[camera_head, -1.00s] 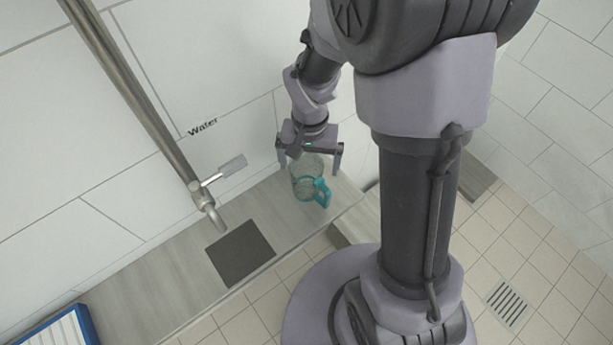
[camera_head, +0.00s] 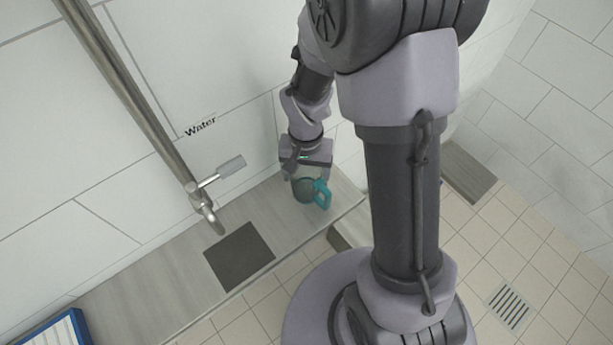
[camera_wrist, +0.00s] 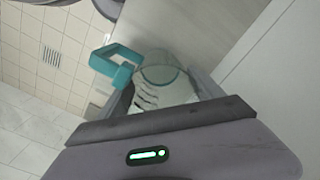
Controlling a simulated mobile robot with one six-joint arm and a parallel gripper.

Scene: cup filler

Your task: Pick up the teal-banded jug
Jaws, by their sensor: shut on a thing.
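The jug is clear with a teal handle. In the head view the jug (camera_head: 304,190) stands on the grey counter (camera_head: 165,268), right of the dark square plate, with its handle toward the lower right. My gripper (camera_head: 303,178) is over the jug from above and shut on it. In the wrist view the jug (camera_wrist: 160,82) sits between the fingers of my gripper (camera_wrist: 160,95), with its teal handle to the left. Part of the jug's body is hidden by my gripper. I cannot see a teal band apart from the handle.
A metal tap (camera_head: 205,207) with a lever comes from a pipe on the wall, above a dark square plate (camera_head: 239,256). The word "Water" is on the wall. A blue-edged tray (camera_head: 62,328) is at the lower left. The counter between tray and plate is clear.

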